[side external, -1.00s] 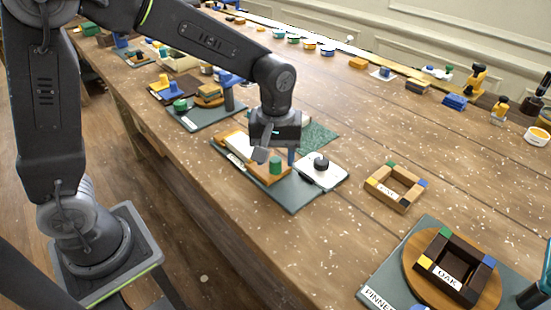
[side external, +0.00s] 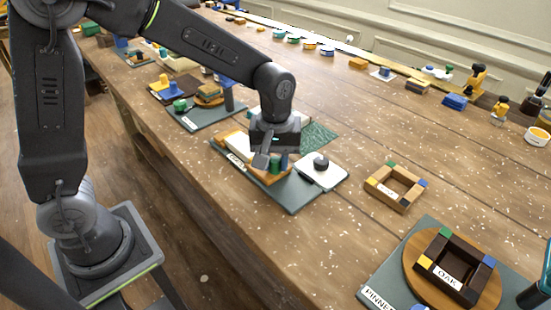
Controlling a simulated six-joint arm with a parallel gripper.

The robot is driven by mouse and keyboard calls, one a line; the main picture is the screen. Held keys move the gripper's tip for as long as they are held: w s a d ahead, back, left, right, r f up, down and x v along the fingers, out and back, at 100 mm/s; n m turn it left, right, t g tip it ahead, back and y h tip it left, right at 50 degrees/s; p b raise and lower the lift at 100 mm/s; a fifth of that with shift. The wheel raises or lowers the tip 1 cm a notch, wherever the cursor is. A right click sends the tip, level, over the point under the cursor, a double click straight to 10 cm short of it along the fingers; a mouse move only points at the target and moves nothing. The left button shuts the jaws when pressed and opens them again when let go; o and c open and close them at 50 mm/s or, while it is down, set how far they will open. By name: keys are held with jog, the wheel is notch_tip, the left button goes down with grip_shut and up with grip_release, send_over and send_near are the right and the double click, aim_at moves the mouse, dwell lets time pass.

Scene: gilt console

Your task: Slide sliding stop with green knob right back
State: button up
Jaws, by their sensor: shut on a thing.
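The green knob (side external: 275,163) stands on the orange wooden sliding stop (side external: 270,178), on a grey-green base plate (side external: 295,204) in the middle of the table. My gripper (side external: 270,162) points down over the plate and is shut on the green knob; one dark finger stands on the knob's left side and hides part of it. The other finger is mostly hidden. A white labelled block (side external: 238,158) lies on the left part of the same plate.
A white block with a black knob (side external: 321,165) stands right of the stop. A green mat (side external: 318,137) lies behind. A wooden frame (side external: 397,186) and a dark OAK tray (side external: 457,267) stand to the right. Another plate (side external: 200,119) with small parts is at the left.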

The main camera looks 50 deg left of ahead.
grip_shut()
jog(key=shift+d, duration=1.8)
jog(key=o, duration=1)
grip_release()
jog(key=shift+c, duration=0.2)
jog(key=shift+r, duration=0.1)
notch_tip(320, 180, up, 14)
jog(key=shift+a, duration=0.1)
